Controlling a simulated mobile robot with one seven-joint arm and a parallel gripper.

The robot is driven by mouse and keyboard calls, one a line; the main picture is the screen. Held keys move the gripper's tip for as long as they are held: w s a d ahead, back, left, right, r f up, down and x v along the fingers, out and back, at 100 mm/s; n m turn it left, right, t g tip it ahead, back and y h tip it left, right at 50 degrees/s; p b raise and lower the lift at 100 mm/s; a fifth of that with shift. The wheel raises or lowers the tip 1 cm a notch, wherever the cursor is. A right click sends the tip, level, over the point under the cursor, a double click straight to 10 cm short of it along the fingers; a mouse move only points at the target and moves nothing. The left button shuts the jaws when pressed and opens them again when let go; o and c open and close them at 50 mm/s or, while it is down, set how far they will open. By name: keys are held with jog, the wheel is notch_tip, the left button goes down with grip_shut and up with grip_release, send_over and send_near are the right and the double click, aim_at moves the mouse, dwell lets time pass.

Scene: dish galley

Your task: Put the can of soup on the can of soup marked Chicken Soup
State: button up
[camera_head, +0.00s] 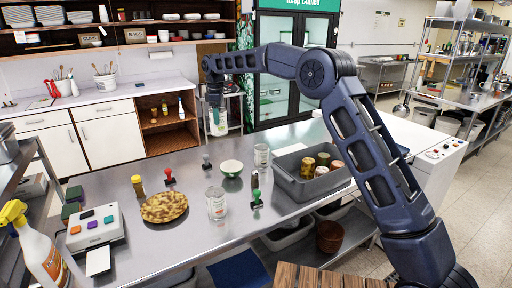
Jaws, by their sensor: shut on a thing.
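My gripper (215,105) hangs at the end of my outstretched arm, beyond the far edge of the steel table, seen small. It is shut on a small pale thing with some green, can-like (218,124); its label is too small to read. I cannot read which can is marked Chicken Soup. My gripper is well apart from both standing cans.
A wire cart (236,110) stands behind my gripper.

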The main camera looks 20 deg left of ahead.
jog(key=w+d+r, duration=0.4)
jog(key=w+d, duration=0.4)
jog(key=w+d+r, duration=0.3)
jog(key=w+d, duration=0.4)
jog(key=w, duration=0.1)
jog(key=f, duration=1.9)
jog(key=shift+w+d+f, duration=0.15)
jog(key=shift+d+f, duration=0.05)
jog(key=shift+f, duration=0.1)
jog(key=shift+f, duration=0.15)
jog(key=o, duration=1.3)
notch_tip(320, 180, up, 12)
